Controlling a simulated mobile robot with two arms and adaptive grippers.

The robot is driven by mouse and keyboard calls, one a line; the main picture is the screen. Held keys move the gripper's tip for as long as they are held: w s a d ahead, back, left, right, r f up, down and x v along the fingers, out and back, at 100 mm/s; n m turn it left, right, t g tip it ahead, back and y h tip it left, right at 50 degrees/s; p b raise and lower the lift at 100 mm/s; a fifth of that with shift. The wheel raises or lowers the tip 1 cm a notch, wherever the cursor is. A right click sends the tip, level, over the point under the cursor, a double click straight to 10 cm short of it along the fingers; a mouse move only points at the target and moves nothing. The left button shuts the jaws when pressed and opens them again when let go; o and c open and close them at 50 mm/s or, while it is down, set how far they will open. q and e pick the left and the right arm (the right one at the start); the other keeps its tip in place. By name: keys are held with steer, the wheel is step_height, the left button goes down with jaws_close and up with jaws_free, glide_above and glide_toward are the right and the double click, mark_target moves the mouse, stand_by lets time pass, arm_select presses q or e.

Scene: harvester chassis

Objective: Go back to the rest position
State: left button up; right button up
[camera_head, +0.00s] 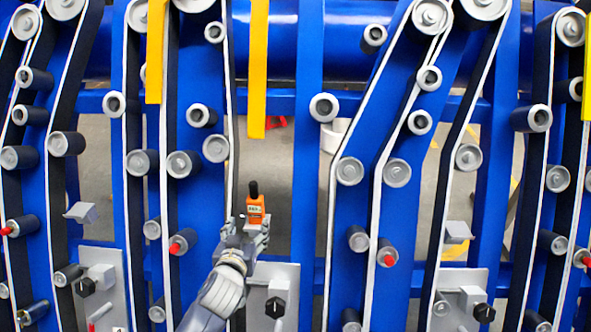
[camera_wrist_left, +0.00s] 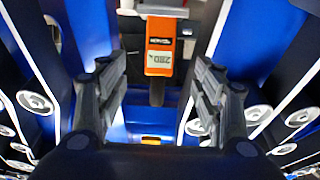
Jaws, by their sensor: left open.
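My left gripper (camera_head: 252,228) reaches up from the bottom middle in the head view. In the left wrist view its two fingers (camera_wrist_left: 158,92) stand wide apart with nothing between their pads that touches both. An orange meter (camera_head: 255,209) with a black tip shows just beyond the fingers in the head view. In the left wrist view the orange meter (camera_wrist_left: 160,58) shows a small display and a black tip pointing down the picture, between the fingers but apart from them. What supports the meter is not clear. My right gripper is not in view.
The blue harvester chassis (camera_head: 308,60) fills the view, with belts and many grey rollers (camera_head: 323,107). Yellow bars (camera_head: 258,70) hang from above. Grey plates with black knobs (camera_head: 275,307) stand low, close to my left arm.

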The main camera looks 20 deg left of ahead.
arm_select(q)
steer(key=s+d+f+m+g+h, duration=0.1)
steer(key=s+d+f+m+g, duration=0.2)
steer(key=s, duration=0.7)
steer(key=s+d+f+g+h, duration=0.2)
steer(key=s+d+f+g, duration=0.15)
steer(key=s, duration=0.65)
steer(key=s+d+f+m+g+h, duration=0.1)
steer(key=s+d+f+m+g, duration=0.2)
steer(key=s, duration=0.7)
step_height(320, 180, down, 27)
steer(key=s+g, duration=0.2)
steer(key=g, duration=0.1)
steer(key=s+a+f, duration=0.2)
steer(key=s+f, duration=1.4)
steer(key=shift+s+a+n+g, duration=0.2)
steer(key=shift+a+n+g, duration=0.1)
steer(key=shift+a+g, duration=0.1)
